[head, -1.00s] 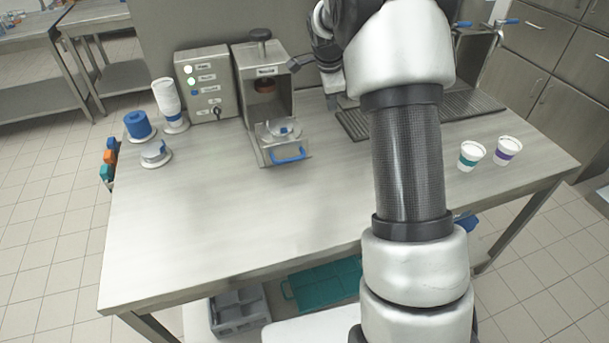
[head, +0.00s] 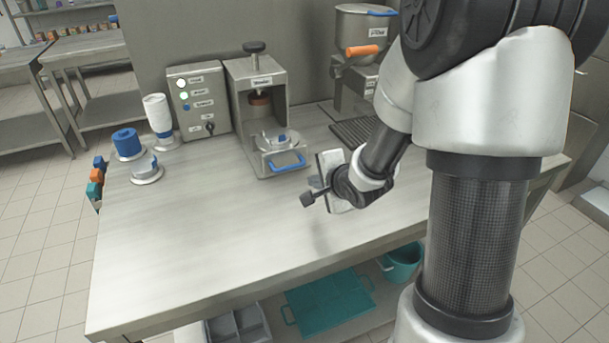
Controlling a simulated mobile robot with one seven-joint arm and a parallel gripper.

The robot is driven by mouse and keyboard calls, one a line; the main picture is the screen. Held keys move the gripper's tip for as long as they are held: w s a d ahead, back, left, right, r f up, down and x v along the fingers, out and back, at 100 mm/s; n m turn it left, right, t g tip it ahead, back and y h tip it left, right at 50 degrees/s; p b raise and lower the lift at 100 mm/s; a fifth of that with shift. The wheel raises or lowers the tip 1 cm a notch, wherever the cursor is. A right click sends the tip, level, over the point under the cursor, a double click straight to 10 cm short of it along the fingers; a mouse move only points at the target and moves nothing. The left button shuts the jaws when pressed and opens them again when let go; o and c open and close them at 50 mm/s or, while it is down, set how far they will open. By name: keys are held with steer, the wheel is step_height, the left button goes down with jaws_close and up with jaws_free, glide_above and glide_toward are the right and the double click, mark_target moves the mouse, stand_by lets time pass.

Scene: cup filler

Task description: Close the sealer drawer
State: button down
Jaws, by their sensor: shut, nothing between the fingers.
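The sealer (head: 257,85) is a grey metal box with a black knob on top, at the back of the table. Its drawer (head: 266,165) is pulled out toward the front, with a blue handle (head: 288,167) on its front face. A clear cup with something blue (head: 279,139) sits in the drawer. My gripper (head: 306,199) is shut and empty, in front of the drawer and to its right, just short of the blue handle and apart from it.
A control box (head: 201,102) with lights stands left of the sealer. A white cup stack (head: 158,114), a blue roll (head: 128,143) and a small dispenser (head: 146,170) stand further left. A hopper machine (head: 362,50) stands behind my arm. The front of the table (head: 200,255) is clear.

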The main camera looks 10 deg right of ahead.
mark_target(293, 161)
steer(key=b+x, duration=0.1)
steer(key=x, duration=0.3)
steer(key=shift+a+f, duration=0.1)
steer(key=shift+f, duration=0.15)
steer(key=w, duration=0.3)
steer(key=shift+w+a+r, duration=0.2)
steer(key=shift+w+a, duration=0.05)
steer(key=shift+w, duration=0.05)
steer(key=shift+w+a+r, duration=0.1)
steer(key=shift+w, duration=0.45)
steer(key=shift+w+r, duration=0.1)
steer(key=shift+w, duration=0.2)
steer(key=w+p, duration=0.1)
steer(key=w, duration=0.1)
steer(key=w+a, duration=0.1)
steer(key=w, duration=0.1)
steer(key=shift+w+p, duration=0.15)
steer(key=shift+p, duration=0.2)
